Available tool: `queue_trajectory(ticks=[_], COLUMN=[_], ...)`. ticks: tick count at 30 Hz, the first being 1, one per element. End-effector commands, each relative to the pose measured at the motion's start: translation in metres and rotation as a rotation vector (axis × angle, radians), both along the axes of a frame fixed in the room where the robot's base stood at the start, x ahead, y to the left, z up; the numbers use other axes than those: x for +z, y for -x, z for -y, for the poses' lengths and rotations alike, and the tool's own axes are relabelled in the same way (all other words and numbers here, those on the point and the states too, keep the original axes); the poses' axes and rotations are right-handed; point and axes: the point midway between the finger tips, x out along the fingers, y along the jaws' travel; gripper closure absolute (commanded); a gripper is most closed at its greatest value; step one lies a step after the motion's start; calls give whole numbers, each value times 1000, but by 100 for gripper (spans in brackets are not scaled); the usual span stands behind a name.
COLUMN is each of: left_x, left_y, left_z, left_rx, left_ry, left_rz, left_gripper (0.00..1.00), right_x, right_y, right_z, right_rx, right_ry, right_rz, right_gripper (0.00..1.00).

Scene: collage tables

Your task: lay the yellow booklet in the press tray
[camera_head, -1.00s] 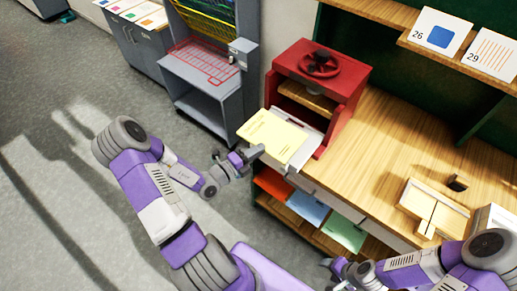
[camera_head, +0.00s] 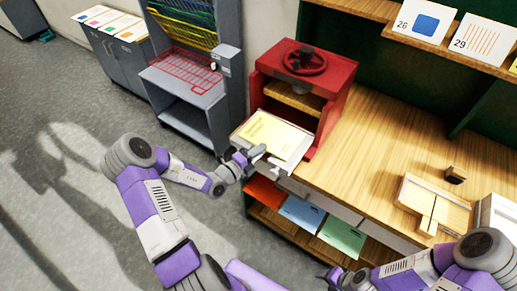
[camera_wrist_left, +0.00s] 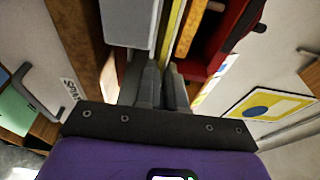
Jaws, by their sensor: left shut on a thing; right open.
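The yellow booklet (camera_head: 268,134) is at the front of the red press (camera_head: 300,92), over the pale press tray (camera_head: 299,152), and covers most of it in the head view. I cannot tell whether it touches the tray. My left gripper (camera_head: 253,155) is shut on the booklet's near edge. In the left wrist view the fingers (camera_wrist_left: 162,88) are close together, with the booklet's thin yellow edge (camera_wrist_left: 173,28) beyond them. My right gripper (camera_head: 332,279) is open at the bottom of the head view, away from the booklet.
The wooden bench (camera_head: 385,130) right of the press is mostly clear, with a pale wooden jig (camera_head: 433,203) on it. Orange, blue and green sheets (camera_head: 342,236) lie on a shelf below. A grey rack (camera_head: 190,80) stands left of the press.

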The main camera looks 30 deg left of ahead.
Motion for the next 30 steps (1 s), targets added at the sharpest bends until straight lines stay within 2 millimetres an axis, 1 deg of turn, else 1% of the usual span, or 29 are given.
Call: queue_trajectory(ticks=[3,12,13,18,26,30], left_x=[-5,-6,-6,-6,-7,-7], left_y=[-1,-1,-1,-1,0,8], left_z=[0,0,0,0,0,-4], left_rx=[0,0,0,0,1,3], left_ry=[-1,0,0,-1,0,0], left_rz=[1,2,2,1,-1,-1], left_gripper=[100,100,88,62,61,61], right_x=[-3,-3,-3,-3,-3,-2], right_y=[0,0,0,0,0,0], right_z=[0,0,0,0,0,0], right_rx=[0,0,0,0,0,0], right_ry=[0,0,0,0,0,0], right_rz=[0,0,0,0,0,0], right_gripper=[42,42,42,42,42,42])
